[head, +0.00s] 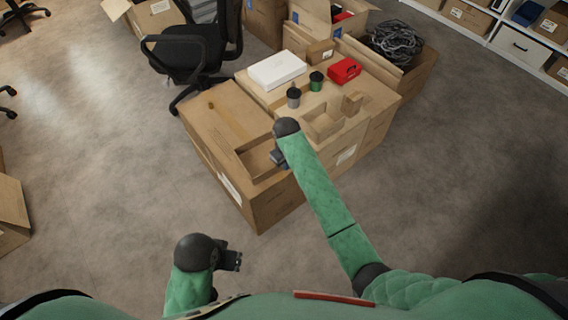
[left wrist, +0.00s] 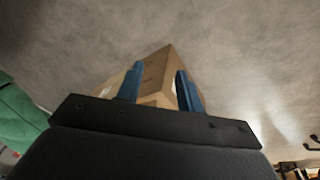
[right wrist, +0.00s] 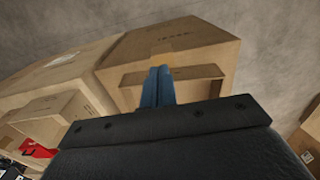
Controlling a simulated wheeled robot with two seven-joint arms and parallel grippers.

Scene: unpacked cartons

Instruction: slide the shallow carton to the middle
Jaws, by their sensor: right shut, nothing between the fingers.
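The shallow carton (head: 257,160) is a low open brown tray at the near edge of a large closed carton (head: 212,103). In the right wrist view the shallow carton (right wrist: 205,72) shows its near wall just beyond my fingers. My right gripper (head: 277,158) is shut and empty at the right end of the shallow carton; contact is unclear. Its two blue fingers lie together in the right wrist view (right wrist: 158,85). My left gripper (head: 236,261) is open and empty, low over the floor, apart from the cartons. Its fingers stand apart in the left wrist view.
An adjoining large carton holds a white box (head: 277,70), two lidded cups (head: 316,82) (head: 293,97), a red case (head: 344,70) and an open cardboard insert (head: 325,124). An office chair (head: 193,48) stands behind.

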